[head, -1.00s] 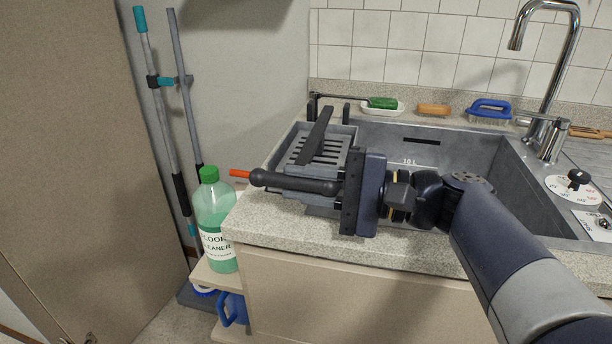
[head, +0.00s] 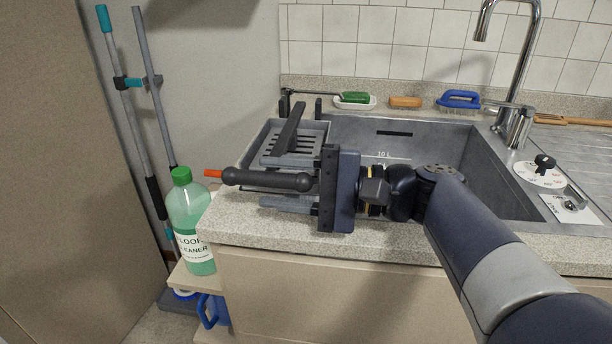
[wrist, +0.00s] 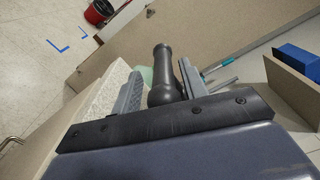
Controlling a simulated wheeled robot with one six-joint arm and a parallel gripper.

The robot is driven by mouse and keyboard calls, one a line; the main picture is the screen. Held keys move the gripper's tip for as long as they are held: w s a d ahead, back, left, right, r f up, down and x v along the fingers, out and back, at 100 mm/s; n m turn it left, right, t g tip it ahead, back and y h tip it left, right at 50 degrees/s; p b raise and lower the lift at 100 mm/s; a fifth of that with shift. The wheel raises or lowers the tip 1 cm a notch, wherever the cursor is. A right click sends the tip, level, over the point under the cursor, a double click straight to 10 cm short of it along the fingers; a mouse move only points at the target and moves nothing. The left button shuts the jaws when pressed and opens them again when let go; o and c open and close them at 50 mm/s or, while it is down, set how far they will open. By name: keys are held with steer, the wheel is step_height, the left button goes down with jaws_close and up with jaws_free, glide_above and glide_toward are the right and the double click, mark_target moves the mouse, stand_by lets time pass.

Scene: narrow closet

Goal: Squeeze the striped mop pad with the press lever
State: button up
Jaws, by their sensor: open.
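The press lever (head: 265,180) is a thick black handle with a rounded end and an orange tip, lying across the front of the grey slotted press (head: 300,147) on the sink's left side. My gripper (wrist: 160,68) is open, with the lever's handle between its two grey fingers in the wrist view. The dark palm stands close to the lever's rounded end. I cannot make out a striped mop pad; the press hides what lies beneath its plate.
The sink basin (head: 420,148) is behind my arm. A green-capped cleaner bottle (head: 190,222) stands left of the counter (head: 250,226), and mop poles (head: 128,115) lean on the wall. A sponge dish (head: 352,101) and blue brush (head: 459,100) line the back ledge.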

steer(key=d, duration=0.3)
steer(key=s+d+p, duration=0.1)
steer(key=d, duration=0.3)
steer(key=s+d, duration=0.1)
steer(key=d, duration=0.2)
steer(key=shift+d+p, duration=0.15)
steer(key=shift+p, duration=0.15)
stand_by(2.2)
steer(key=shift+w+a+r+b, duration=0.1)
steer(key=shift+w+a+b, duration=0.25)
steer(key=shift+a, duration=1.45)
steer(key=shift+w+a+f+b, duration=0.1)
steer(key=shift+w+a+b, duration=0.15)
steer(key=shift+a, duration=1.5)
steer(key=shift+w+a+r+b, duration=0.1)
steer(key=shift+w+a+b, duration=0.25)
steer(key=shift+a, duration=1.45)
